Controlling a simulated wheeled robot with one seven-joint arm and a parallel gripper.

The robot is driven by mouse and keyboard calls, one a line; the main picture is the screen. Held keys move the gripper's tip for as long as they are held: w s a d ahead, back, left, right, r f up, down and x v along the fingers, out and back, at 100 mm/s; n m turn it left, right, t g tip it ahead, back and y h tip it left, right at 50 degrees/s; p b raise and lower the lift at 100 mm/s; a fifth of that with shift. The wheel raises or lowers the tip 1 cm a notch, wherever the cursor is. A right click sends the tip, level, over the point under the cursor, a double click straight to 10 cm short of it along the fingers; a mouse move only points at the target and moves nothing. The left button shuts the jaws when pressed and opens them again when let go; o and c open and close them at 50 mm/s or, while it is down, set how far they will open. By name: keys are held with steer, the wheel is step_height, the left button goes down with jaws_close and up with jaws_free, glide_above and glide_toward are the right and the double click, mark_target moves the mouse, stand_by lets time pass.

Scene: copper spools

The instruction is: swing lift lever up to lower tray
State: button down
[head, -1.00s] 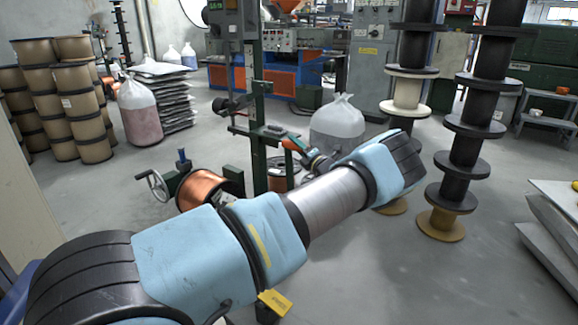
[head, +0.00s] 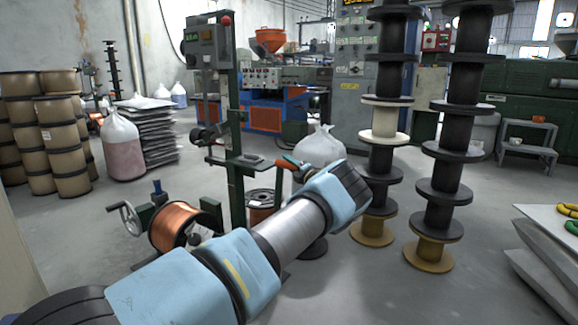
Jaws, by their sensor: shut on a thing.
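A green machine stand (head: 236,120) rises left of centre, with a small flat tray (head: 222,161) partway up its post and a dark thing lying on it. A short red-orange grip (head: 288,163), which looks like the lift lever, is just right of the tray. My gripper (head: 296,167) is small and partly hidden by my blue and silver arm. It is at this grip and shut on it; the fingertips are hard to make out. The lever's pivot cannot be made out. A copper spool (head: 172,224) sits low at the left of the stand, beside a handwheel (head: 125,218).
Another copper spool (head: 260,205) stands behind my arm. Tall stacks of black spools (head: 450,140) stand at right, near a clear bag (head: 318,147). Brown drums (head: 50,140) fill the left. The floor at lower right is open up to grey sheets (head: 545,250).

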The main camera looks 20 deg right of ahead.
steer(key=shift+d+f, duration=0.2)
steer(key=c, duration=0.5)
jaws_free()
steer(key=p+v, duration=0.2)
steer(key=v, duration=0.8)
steer(key=shift+s+p, duration=0.35)
steer(key=shift+p, duration=0.05)
